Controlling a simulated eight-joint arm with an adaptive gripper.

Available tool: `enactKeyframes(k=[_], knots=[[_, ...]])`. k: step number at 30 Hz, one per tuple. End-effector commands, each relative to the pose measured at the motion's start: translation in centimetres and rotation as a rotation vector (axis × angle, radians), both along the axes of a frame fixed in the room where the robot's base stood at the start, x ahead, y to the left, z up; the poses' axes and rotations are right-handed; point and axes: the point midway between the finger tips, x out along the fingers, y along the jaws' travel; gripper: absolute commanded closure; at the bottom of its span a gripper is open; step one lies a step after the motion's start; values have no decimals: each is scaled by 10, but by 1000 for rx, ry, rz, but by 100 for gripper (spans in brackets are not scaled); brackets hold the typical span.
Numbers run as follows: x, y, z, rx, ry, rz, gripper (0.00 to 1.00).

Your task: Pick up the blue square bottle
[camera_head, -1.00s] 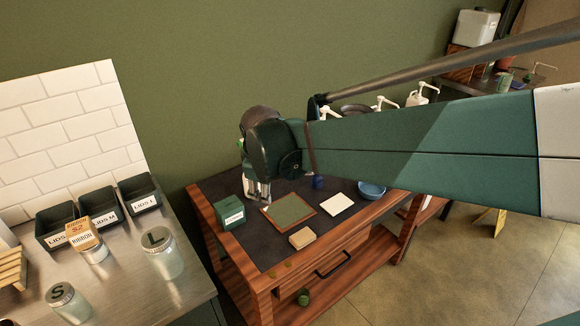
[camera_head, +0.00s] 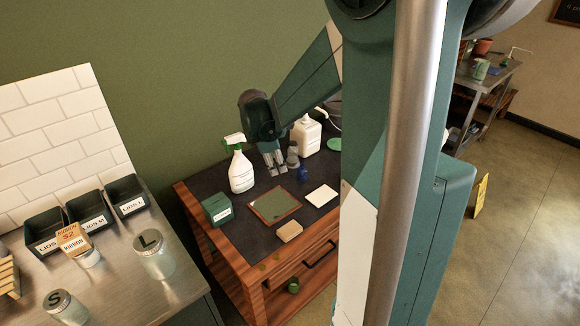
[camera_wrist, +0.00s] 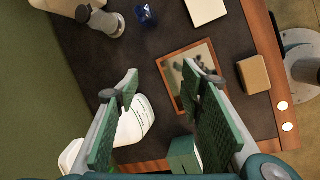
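The small blue bottle (camera_head: 302,174) stands on the dark table top, beside a grey bottle; it also shows at the top of the wrist view (camera_wrist: 144,13). My gripper (camera_head: 275,170) is above the table, to the left of the blue bottle and apart from it. In the wrist view my gripper (camera_wrist: 160,85) has its two green-padded fingers spread wide, with nothing held between them. The blue bottle lies beyond the fingertips there.
A white spray bottle (camera_head: 241,172) stands left of my gripper. A grey bottle (camera_head: 292,155) and a white pump bottle (camera_head: 306,135) stand close behind the blue bottle.

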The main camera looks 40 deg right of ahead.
Motion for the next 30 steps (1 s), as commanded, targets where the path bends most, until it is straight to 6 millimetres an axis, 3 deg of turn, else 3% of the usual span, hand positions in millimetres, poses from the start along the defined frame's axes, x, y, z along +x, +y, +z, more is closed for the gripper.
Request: enactKeyframes(k=[18, 24, 30], knots=[[21, -104, -61, -61, 248, 229, 61], [21, -124, -76, -65, 297, 275, 61], [21, -129, -80, -66, 312, 289, 61]])
